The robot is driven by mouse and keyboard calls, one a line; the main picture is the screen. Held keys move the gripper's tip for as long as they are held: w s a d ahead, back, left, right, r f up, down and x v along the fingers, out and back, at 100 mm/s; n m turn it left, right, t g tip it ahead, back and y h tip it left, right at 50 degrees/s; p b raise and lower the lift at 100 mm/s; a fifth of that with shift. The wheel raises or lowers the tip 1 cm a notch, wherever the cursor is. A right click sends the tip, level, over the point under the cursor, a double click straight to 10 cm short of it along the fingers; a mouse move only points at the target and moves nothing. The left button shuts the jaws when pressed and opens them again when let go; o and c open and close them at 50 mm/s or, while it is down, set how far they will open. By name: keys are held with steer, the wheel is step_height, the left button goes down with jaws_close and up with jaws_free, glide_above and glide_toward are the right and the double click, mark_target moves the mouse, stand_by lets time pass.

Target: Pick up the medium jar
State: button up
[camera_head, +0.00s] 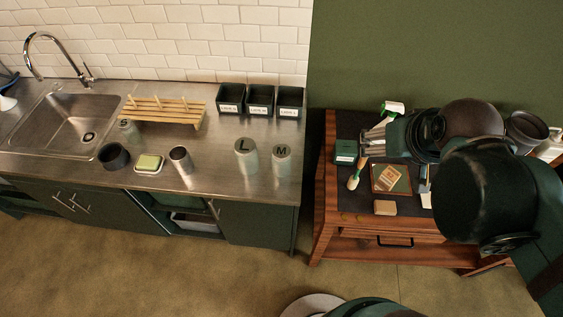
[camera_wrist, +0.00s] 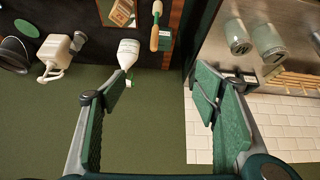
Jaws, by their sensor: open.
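The medium jar (camera_head: 282,166), a pale greenish cylinder with an M on its lid, stands upright near the right end of the steel counter. It also shows at the upper right of the wrist view (camera_wrist: 238,38). The similar L jar (camera_head: 246,160) stands close on its left, and a smaller S jar (camera_head: 128,130) stands by the rack. My gripper (camera_head: 374,139) is over the wooden worktable, right of the counter and well apart from the jar. In the wrist view its fingers (camera_wrist: 155,90) are spread with nothing between them.
Three black labelled bins (camera_head: 260,100) stand against the tiled wall behind the jars. A grey cup (camera_head: 181,161), a sponge dish (camera_head: 148,164) and a wooden rack (camera_head: 165,110) are farther left. The worktable (camera_head: 323,205) holds a white bottle (camera_wrist: 128,52) and a brush (camera_wrist: 155,30).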

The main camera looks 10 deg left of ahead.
steer(key=w+a+f+n+g, duration=0.2)
steer(key=w+a+f+n, duration=0.1)
steer(key=w+a+n, duration=0.25)
steer(key=n+g, duration=0.3)
steer(key=n, duration=0.5)
glide_toward(282, 151)
steer(key=w+d, duration=0.1)
steer(key=d, duration=0.6)
steer(key=a+f+n, duration=0.1)
steer(key=a+f, duration=0.1)
steer(key=a+f+n+g, duration=0.1)
steer(key=a+f, duration=0.1)
steer(key=f, duration=0.1)
steer(key=a+f+n, duration=0.1)
steer(key=a+f, duration=0.1)
steer(key=f, duration=0.1)
steer(key=shift+w+a+g, duration=0.3)
steer(key=shift+a, duration=0.05)
steer(key=shift+a+f+n, duration=0.25)
steer(key=shift+f, duration=0.05)
steer(key=shift+f, duration=0.15)
steer(key=shift+f, duration=1.15)
steer(key=shift+f, duration=0.15)
steer(key=shift+a+f+p, duration=0.1)
steer(key=shift+f+p, duration=0.25)
steer(key=shift+f, duration=2.1)
